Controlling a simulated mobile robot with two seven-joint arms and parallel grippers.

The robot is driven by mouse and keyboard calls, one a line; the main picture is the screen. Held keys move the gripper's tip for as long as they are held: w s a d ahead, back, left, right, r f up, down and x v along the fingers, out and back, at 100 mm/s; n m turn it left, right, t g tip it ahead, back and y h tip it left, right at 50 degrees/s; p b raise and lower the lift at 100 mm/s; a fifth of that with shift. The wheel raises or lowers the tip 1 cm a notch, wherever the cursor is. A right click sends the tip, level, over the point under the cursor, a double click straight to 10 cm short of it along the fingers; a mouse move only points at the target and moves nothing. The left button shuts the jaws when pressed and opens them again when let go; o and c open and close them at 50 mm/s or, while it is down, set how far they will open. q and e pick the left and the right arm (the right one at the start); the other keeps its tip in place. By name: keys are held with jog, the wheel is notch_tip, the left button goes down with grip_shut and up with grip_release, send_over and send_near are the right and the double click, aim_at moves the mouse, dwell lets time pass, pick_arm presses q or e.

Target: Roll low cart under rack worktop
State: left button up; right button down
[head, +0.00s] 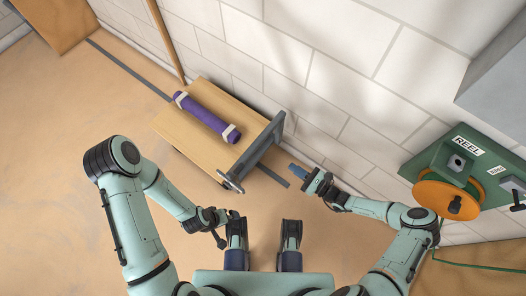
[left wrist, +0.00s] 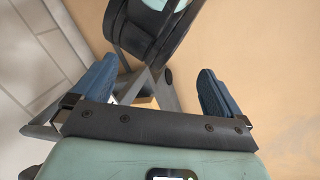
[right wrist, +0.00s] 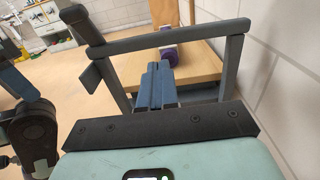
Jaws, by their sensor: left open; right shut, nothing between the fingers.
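The low cart (head: 165,122) has a pale wooden deck and a grey upright handle frame (head: 258,145) at its right end. A purple roll (head: 205,117) with light straps lies on the deck. My right gripper (head: 298,171) is shut and empty, to the right of the handle and apart from it. In the right wrist view its blue fingers (right wrist: 157,85) show in front of the handle frame (right wrist: 170,40). My left gripper (left wrist: 153,90) is open, with grey metal bars beyond its fingers; whether they touch is unclear. A wooden surface (head: 50,20) at top left may be the rack worktop.
A white block wall (head: 330,50) runs close behind the cart. A green reel unit (head: 460,165) with an orange drum is on the right. A wooden pole (head: 165,40) stands by the wall. A dark strip (head: 130,70) crosses the floor. The floor left of the cart is clear.

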jog(key=f, duration=0.1)
jog(key=b, duration=0.3)
send_near(260, 145)
jog(key=x, duration=0.5)
jog(key=shift+s+a, duration=0.1)
jog(key=shift+a, duration=0.05)
jog(key=shift+x, duration=0.85)
pick_arm(q)
jog(key=w+a+f+t, duration=0.1)
jog(key=w+a+f, duration=0.1)
jog(key=w+f, duration=0.1)
jog(key=shift+w+a+f+y, duration=0.15)
jog(key=shift+w+f+y, duration=0.2)
jog(key=shift+w, duration=0.45)
pick_arm(e)
jog(key=shift+r, duration=0.1)
pick_arm(q)
jog(key=shift+a+r, duration=0.1)
jog(key=shift+r, duration=0.05)
